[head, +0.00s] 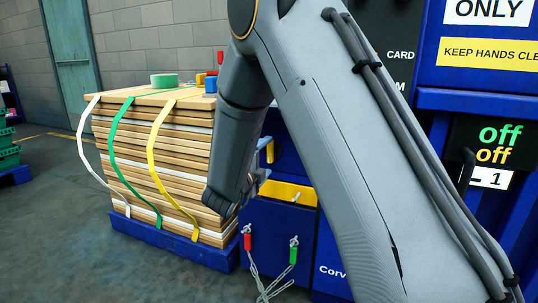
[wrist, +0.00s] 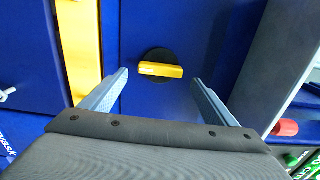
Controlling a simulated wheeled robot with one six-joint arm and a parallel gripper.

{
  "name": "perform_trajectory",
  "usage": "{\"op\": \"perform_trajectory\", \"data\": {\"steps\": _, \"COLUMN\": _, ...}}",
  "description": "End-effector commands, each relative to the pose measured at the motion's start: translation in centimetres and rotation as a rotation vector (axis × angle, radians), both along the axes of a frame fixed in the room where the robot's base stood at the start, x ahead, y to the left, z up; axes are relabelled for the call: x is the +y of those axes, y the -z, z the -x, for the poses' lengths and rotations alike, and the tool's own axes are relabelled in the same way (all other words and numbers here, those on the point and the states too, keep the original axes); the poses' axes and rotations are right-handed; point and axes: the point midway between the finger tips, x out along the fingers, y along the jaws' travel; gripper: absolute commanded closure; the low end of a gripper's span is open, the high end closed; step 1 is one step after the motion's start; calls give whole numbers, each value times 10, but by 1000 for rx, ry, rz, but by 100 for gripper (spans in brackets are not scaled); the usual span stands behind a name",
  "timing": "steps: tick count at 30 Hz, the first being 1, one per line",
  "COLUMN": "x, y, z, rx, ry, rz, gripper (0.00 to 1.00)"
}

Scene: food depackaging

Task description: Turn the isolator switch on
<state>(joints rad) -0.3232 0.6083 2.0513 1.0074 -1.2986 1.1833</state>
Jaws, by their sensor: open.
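The isolator switch (wrist: 160,70) has a yellow bar handle on a round black base, on a blue panel. In the wrist view its handle lies nearly level across the picture. In the head view a small yellow piece (head: 270,151) beside my gripper looks like the same handle, partly hidden by my arm. My gripper (wrist: 160,77) is open and empty. Its two fingers point at the panel, one on each side of the handle and apart from it. In the head view my gripper (head: 262,178) is mostly hidden behind my arm.
A yellow strip (wrist: 82,45) runs beside the switch. A strapped stack of boards (head: 180,130) stands left of my gripper. A red knob (wrist: 285,128) is at the wrist view's right.

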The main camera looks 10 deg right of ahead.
Motion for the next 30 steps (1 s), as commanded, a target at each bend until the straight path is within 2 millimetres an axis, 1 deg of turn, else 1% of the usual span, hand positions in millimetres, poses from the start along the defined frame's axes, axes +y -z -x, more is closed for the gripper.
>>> {"op": "perform_trajectory", "data": {"steps": 1, "x": 7, "y": -1, "z": 8, "rx": 2, "ry": -3, "rz": 0, "gripper": 19}}
{"op": "perform_trajectory", "data": {"steps": 3, "x": 13, "y": -1, "z": 17, "rx": 1, "ry": -2, "rz": -1, "gripper": 19}}
{"op": "perform_trajectory", "data": {"steps": 9, "x": 24, "y": 0, "z": 32, "rx": 1, "ry": -1, "rz": -1, "gripper": 19}}
{"op": "perform_trajectory", "data": {"steps": 20, "x": 26, "y": 0, "z": 35, "rx": 2, "ry": -1, "rz": 0, "gripper": 19}}
{"op": "perform_trajectory", "data": {"steps": 23, "x": 35, "y": 2, "z": 34, "rx": 33, "ry": -36, "rz": 2, "gripper": 19}}
{"op": "perform_trajectory", "data": {"steps": 26, "x": 64, "y": 8, "z": 32, "rx": 130, "ry": -149, "rz": 22, "gripper": 19}}
{"op": "perform_trajectory", "data": {"steps": 29, "x": 113, "y": 21, "z": 39, "rx": 289, "ry": -341, "rz": 77, "gripper": 19}}
{"op": "perform_trajectory", "data": {"steps": 30, "x": 136, "y": 27, "z": 46, "rx": 361, "ry": -431, "rz": 113, "gripper": 19}}
